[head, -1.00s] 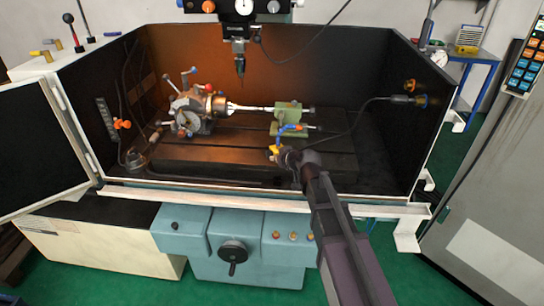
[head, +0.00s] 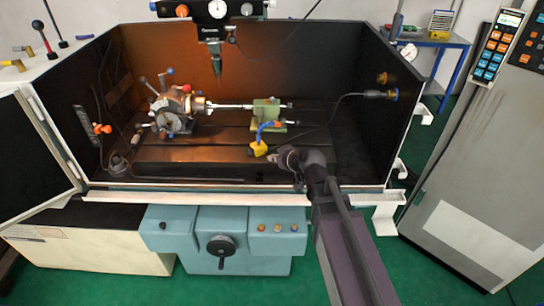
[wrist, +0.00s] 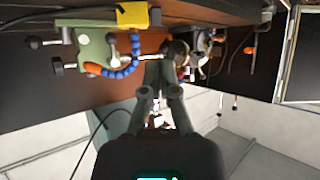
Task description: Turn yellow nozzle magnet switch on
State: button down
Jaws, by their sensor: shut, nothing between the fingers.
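The yellow nozzle magnet (head: 258,149) stands on the dark machine table, in front of the green tailstock (head: 266,110). A blue segmented hose (head: 268,127) with an orange tip rises from it. In the wrist view its yellow block (wrist: 132,14) is at the top edge, with a small dark knob (wrist: 155,16) on its right end. I cannot tell the switch's position. My gripper (head: 272,157) is shut and empty, just right and in front of the magnet. In the wrist view its fingertips (wrist: 160,66) are together, below the block and apart from it.
The indexing chuck (head: 172,108) is to the left, with a bright bar running to the tailstock. A spindle (head: 216,65) hangs above. Dark enclosure walls stand at the back and right; a white front rail (head: 140,197) edges the tray.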

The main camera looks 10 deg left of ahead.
jog(key=c, duration=0.9)
grip_release()
jog(key=shift+d, duration=0.1)
jog(key=shift+o, duration=0.7)
jog(key=shift+s+d+f, duration=0.1)
jog(key=shift+d+f, duration=0.1)
jog(key=s+d+f+m+g+h, duration=0.2)
jog(key=s+d+f+m+h, duration=0.1)
jog(key=d, duration=0.5)
jog(key=s+d+f+m+g+h, duration=0.3)
jog(key=s+d, duration=0.3)
jog(key=d, duration=0.3)
jog(key=s+d+f+m+g+h, duration=0.2)
jog(key=s+d+m+g, duration=0.1)
jog(key=d, duration=0.6)
jog(key=shift+s+f+h, duration=0.4)
jog(key=shift+s, duration=0.45)
